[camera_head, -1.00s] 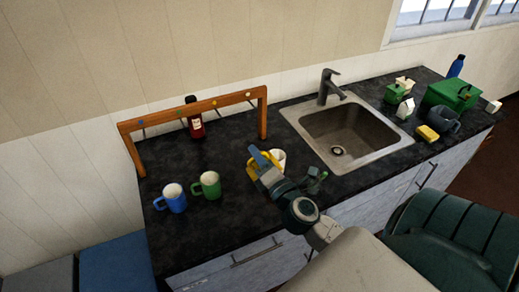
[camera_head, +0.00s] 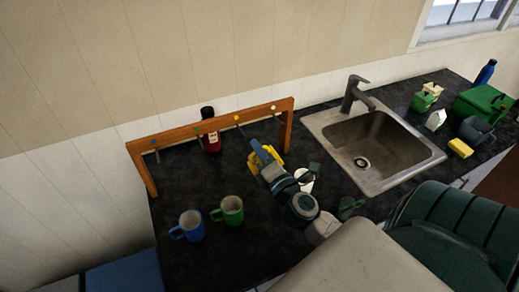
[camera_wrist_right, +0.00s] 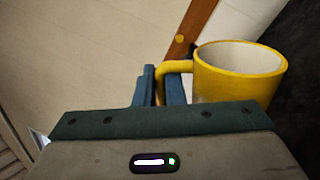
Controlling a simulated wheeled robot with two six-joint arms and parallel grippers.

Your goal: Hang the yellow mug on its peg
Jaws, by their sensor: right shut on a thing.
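The yellow mug (camera_wrist_right: 240,80) is held by its handle in my right gripper (camera_wrist_right: 160,88), whose fingers are shut on the handle. In the head view the gripper (camera_head: 258,152) largely covers the mug (camera_head: 275,155), so only yellow parts show. The wooden peg frame (camera_head: 180,134) stands at the back of the counter, with the mug in front of its right half. A yellow dot on the bar marks a peg (camera_head: 237,118); the dot also shows above the handle in the right wrist view (camera_wrist_right: 180,38). My left gripper is out of view.
A blue mug (camera_head: 190,226) and a green mug (camera_head: 231,211) stand on the counter at front left. A dark red bottle (camera_head: 210,130) stands by the frame. A white object (camera_head: 304,182) is partly hidden by my arm. The sink (camera_head: 375,150) is to the right.

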